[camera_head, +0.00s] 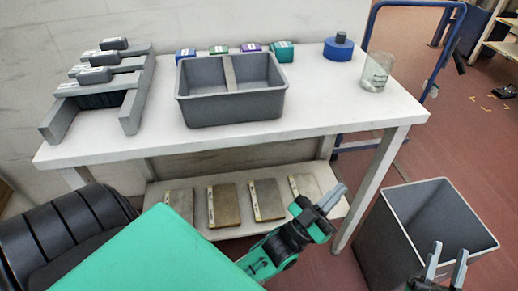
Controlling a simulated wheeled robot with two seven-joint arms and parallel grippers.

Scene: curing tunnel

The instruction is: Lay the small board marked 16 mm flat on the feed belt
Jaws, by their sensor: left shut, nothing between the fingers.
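Several small boards stand or lean side by side on the lower shelf of the white table: a first board (180,203), a second (224,206), a third (267,199) and a fourth (305,188). Their labels are too small to read, so I cannot tell which is marked 16 mm. A black ribbed belt (62,228), seemingly the feed belt, is at the lower left, partly hidden. My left gripper (333,198) is shut and empty, in front of the shelf's right end. My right gripper (447,264) is open and empty, in front of the grey bin.
The white table (330,108) carries a grey divided tub (230,110), a grey rack (136,100), several small coloured boxes (281,51), a blue round object (339,50) and a glass (375,72). A grey open bin (395,240) stands at the right. A blue trolley frame (431,80) is behind.

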